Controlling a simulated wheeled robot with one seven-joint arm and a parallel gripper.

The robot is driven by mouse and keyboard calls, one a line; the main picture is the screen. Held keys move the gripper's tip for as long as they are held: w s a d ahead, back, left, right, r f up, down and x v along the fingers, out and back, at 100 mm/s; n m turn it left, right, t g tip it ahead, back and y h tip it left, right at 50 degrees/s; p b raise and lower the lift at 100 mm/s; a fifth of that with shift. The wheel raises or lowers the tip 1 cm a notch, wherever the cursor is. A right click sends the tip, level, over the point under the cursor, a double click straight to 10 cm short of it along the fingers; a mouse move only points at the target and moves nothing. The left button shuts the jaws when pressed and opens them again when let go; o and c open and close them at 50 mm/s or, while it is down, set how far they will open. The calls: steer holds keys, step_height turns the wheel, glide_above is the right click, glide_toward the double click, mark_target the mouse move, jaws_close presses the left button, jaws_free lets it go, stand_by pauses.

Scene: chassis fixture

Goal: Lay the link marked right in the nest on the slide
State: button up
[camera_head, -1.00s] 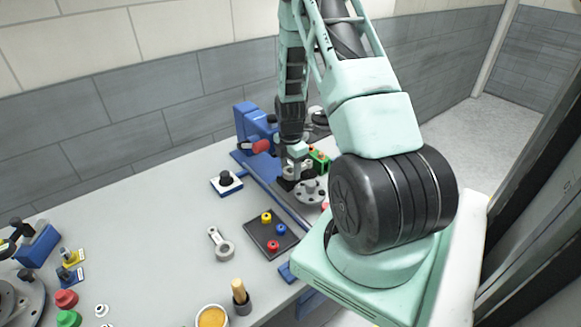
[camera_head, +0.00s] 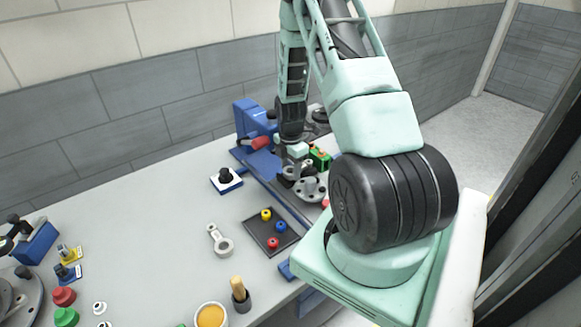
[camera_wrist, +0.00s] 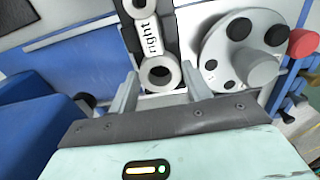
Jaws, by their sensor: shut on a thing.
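The link marked right (camera_wrist: 150,38) shows in the wrist view, with its lettering up and its ring end between my fingers. My gripper (camera_wrist: 160,92) is shut on that ring end. A dark block (camera_wrist: 172,28) lies beneath the link and appears to be the nest on the slide. I cannot tell whether the link rests fully in it. In the head view my gripper (camera_head: 292,163) is over the slide, beside a grey disc, and mostly hides the link.
The grey disc with dark holes (camera_wrist: 232,50) is close right of the link. A blue unit with a red handle (camera_head: 262,143) stands behind. The table's left middle is clear.

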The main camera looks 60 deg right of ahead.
steer(key=o, duration=0.5)
steer(key=shift+r, duration=0.1)
steer(key=shift+r+p, duration=1.1)
steer(key=shift+r, duration=0.35)
steer(key=o, duration=0.6)
steer(key=shift+c, duration=0.2)
